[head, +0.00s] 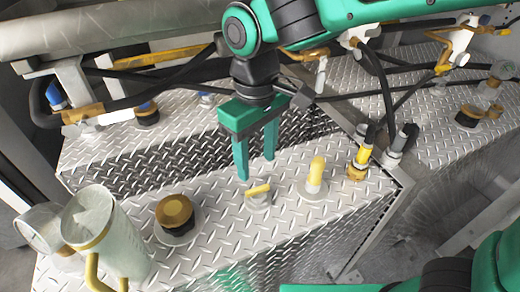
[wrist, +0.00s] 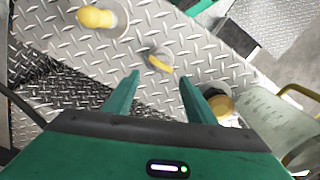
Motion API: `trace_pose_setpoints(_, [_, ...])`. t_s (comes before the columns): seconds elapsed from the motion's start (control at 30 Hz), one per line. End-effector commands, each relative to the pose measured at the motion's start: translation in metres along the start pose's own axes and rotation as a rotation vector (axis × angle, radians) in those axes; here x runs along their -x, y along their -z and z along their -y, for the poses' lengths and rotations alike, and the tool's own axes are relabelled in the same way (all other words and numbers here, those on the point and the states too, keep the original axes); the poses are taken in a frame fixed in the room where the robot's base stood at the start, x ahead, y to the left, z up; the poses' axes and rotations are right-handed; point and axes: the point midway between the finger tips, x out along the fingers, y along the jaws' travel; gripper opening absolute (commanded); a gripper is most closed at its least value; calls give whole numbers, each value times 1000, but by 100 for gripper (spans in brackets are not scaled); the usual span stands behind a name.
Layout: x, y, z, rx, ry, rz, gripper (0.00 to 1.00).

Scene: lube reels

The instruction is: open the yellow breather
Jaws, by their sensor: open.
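My green gripper (head: 256,168) is open and empty, its fingers pointing down above the diamond-plate tank top. It also shows in the wrist view (wrist: 160,80). A small round fitting with a yellow lever (head: 258,190) lies just beyond and below the fingertips, apart from them; in the wrist view the yellow lever (wrist: 158,63) shows between and ahead of the fingers. A yellow rounded cap on a pale base, which looks like the yellow breather (head: 316,172), stands upright to its right. The yellow breather (wrist: 95,17) is at upper left in the wrist view. Neither is touched.
A brass-coloured cap (head: 174,211) stands on the plate to the left, beside a clear cylinder (head: 92,220) with a yellow handle. A yellow-and-brass hose fitting (head: 361,160) stands near the right edge. Black hoses (head: 385,85) and a raised back step surround the arm.

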Motion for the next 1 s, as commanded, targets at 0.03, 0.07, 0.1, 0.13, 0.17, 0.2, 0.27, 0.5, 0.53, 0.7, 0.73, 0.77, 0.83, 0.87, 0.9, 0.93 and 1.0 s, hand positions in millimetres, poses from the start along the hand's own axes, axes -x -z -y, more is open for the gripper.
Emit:
trace_pose_setpoints(0.03, [-8,-1,0,0,0,5,51])
trace_pose_setpoints(0.07, [-12,-1,0,-1,-1,4,51])
trace_pose_setpoints(0.1, [-18,-2,-1,-2,-1,5,51])
trace_pose_setpoints(0.13, [-23,-1,-1,-2,-1,4,51])
trace_pose_setpoints(0.17, [-28,-2,-1,-2,-1,5,51])
trace_pose_setpoints(0.2, [-35,-1,-1,-1,0,4,51])
trace_pose_setpoints(0.27, [-46,-2,0,-1,0,5,51])
trace_pose_setpoints(0.5, [-80,-1,-1,-3,0,3,51])
trace_pose_setpoints(0.53, [-83,-1,-1,-3,0,3,51])
trace_pose_setpoints(0.7, [-94,-1,-1,-3,0,1,51])
trace_pose_setpoints(0.73, [-95,-1,-1,-3,0,1,51])
trace_pose_setpoints(0.77, [-95,-1,-1,-3,0,1,51])
trace_pose_setpoints(0.83, [-96,-1,-1,-3,0,1,51])
trace_pose_setpoints(0.87, [-96,-1,-1,-3,0,1,51])
trace_pose_setpoints(0.9, [-96,-1,-1,-3,0,1,51])
trace_pose_setpoints(0.93, [-96,-1,-1,-3,0,1,51])
trace_pose_setpoints(1.0, [-96,-1,-1,-3,0,1,51])
